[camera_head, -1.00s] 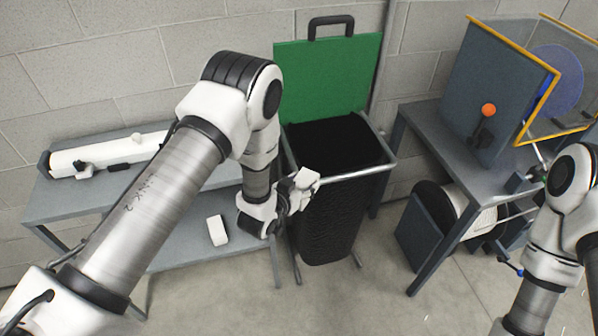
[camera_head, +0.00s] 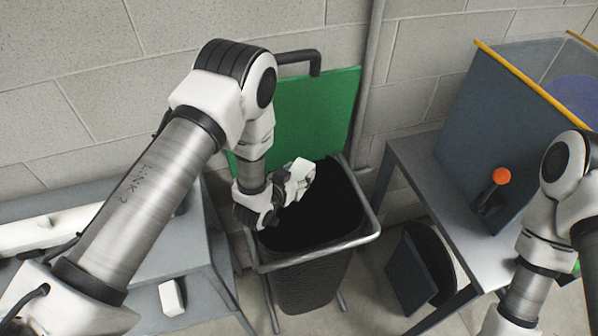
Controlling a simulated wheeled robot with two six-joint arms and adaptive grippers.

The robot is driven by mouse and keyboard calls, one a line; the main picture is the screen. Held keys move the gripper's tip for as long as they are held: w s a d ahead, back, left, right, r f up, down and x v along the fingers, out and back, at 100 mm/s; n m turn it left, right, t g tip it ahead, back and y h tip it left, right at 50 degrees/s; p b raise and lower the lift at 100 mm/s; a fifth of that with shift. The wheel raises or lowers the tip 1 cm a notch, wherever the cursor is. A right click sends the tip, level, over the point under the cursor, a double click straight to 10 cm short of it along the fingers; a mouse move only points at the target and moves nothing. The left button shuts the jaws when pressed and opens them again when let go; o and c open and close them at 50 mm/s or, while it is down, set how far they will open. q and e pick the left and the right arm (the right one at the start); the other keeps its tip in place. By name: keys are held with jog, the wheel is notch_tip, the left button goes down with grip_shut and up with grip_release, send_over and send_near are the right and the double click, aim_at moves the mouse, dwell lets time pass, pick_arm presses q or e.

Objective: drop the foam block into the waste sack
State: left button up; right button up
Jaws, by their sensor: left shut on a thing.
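The waste sack (camera_head: 308,290) is black and hangs in a metal frame with its mouth open upward. My left gripper (camera_head: 291,187) is over the left part of that mouth. It is shut on a small pale block, seemingly the foam block (camera_head: 302,170), which shows at the fingertips and is partly hidden by the fingers. I cannot tell its height above the rim exactly. My right arm is at the right edge, and its gripper is out of the picture.
The green lid (camera_head: 320,115) stands raised behind the sack. A metal rim (camera_head: 318,256) runs around the mouth. A bench (camera_head: 155,255) is at left, with a white block (camera_head: 172,297) below it. A table (camera_head: 425,190) at right bears a panel with an orange knob (camera_head: 502,176).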

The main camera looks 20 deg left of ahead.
pick_arm(q)
jog(key=s, duration=0.1)
jog(key=s+f+b, duration=0.2)
jog(key=shift+s, duration=0.4)
jog(key=w+f+b, duration=0.1)
jog(key=w+f, duration=0.1)
jog(key=f, duration=0.1)
jog(key=shift+f+b, duration=0.2)
jog(key=shift+b, duration=0.2)
jog(key=shift+s+r, duration=0.25)
jog(key=shift+r, duration=0.1)
jog(key=o, duration=0.7)
jog(key=shift+s+r, duration=0.15)
jog(key=shift+s, duration=0.05)
jog(key=o, duration=0.3)
jog(key=shift+w+f, duration=0.2)
jog(key=shift+w, duration=0.1)
jog(key=v, duration=1.2)
pick_arm(e)
jog(key=s+f, duration=0.2)
jog(key=f, duration=0.1)
jog(key=shift+s+f, duration=0.15)
jog(key=shift+f, duration=0.1)
